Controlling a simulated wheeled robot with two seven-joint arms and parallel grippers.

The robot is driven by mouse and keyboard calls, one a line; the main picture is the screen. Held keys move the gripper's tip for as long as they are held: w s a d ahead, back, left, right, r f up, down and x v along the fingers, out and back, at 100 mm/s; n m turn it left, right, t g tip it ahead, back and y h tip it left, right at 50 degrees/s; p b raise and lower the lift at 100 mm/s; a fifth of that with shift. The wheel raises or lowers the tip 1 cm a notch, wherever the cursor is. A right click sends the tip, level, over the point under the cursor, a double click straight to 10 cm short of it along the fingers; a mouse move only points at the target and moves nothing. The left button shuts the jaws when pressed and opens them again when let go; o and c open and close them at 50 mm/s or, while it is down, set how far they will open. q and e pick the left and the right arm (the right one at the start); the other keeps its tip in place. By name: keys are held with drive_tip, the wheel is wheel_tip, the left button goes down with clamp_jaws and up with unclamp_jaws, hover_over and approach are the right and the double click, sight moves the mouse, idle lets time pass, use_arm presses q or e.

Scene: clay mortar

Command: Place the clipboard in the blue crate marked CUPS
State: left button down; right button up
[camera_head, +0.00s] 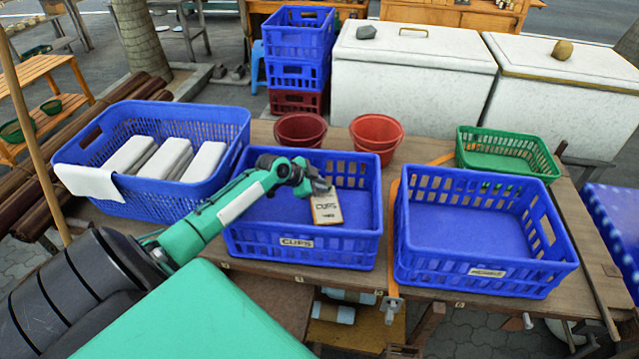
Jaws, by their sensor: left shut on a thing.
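The clipboard (327,208) is a small tan board with a pale sheet that reads CUPS. My left gripper (321,188) is shut on its upper end and holds it hanging nearly upright. In the picture it overlaps the inside of the blue crate marked CUPS (301,243), at the middle of the table. I cannot tell whether its lower edge touches the crate floor. The crate looks otherwise empty, though my left arm hides part of its left side. My right gripper is not in view.
A second labelled blue crate (486,271) stands to the right, empty. A blue basket (150,113) with white blocks and a cloth is at the left. Two red pots (376,134) and a green basket (507,147) stand behind. White chests (413,85) are beyond the table.

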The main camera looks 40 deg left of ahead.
use_arm(q)
drive_tip(key=c, duration=1.8)
unclamp_jaws()
drive_tip(key=shift+f, duration=0.1)
drive_tip(key=shift+c, duration=0.2)
drive_tip(key=o, duration=0.4)
drive_tip(key=shift+o, duration=0.2)
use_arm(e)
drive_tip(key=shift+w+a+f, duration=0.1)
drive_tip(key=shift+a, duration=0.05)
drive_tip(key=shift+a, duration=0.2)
use_arm(q)
drive_tip(key=b+v, duration=0.1)
drive_tip(key=v, duration=1.1)
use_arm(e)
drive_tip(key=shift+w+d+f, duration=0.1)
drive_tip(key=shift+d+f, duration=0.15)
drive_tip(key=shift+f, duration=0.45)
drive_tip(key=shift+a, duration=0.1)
